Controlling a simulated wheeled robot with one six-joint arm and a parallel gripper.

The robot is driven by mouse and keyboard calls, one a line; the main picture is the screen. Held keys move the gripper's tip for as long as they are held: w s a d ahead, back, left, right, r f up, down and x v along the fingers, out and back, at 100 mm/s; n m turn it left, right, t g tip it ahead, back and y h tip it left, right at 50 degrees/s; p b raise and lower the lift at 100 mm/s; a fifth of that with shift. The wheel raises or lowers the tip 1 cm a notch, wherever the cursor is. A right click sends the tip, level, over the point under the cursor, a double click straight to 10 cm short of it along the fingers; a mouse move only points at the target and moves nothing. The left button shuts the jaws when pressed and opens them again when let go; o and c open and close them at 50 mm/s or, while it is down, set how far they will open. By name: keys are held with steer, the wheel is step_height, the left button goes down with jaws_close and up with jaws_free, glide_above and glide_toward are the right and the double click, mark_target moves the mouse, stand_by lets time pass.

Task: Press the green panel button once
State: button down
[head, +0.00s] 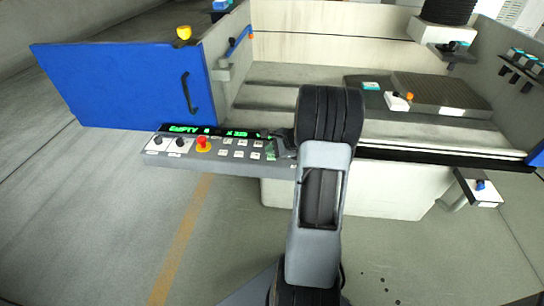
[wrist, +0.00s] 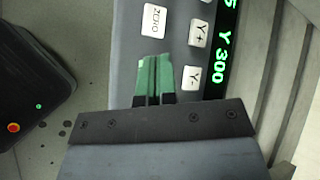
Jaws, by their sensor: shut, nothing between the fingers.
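The control panel (head: 180,152) is a grey strip with a green-lit display, two black knobs, a red stop button on yellow and several white keys. My gripper (wrist: 153,72) is shut and empty, its green-tipped fingers together over the panel face beside the white ZERO key (wrist: 154,20) and the Y- key (wrist: 191,77). In the head view my gripper (head: 272,153) is at the panel's right part, partly covered by my arm. I cannot make out a separate green button; the fingers and arm hide part of the panel. Contact with the panel cannot be told.
A blue door (head: 125,85) with a black handle stands behind the panel at left. The machine's pale tank wall (head: 390,188) is to the right of my arm. A dark plate (head: 440,92) lies inside. Open floor (head: 90,230) spreads at front left.

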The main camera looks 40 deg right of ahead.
mark_target(272, 157)
steer(key=shift+r+p, duration=1.8)
steer(key=shift+r, duration=0.7)
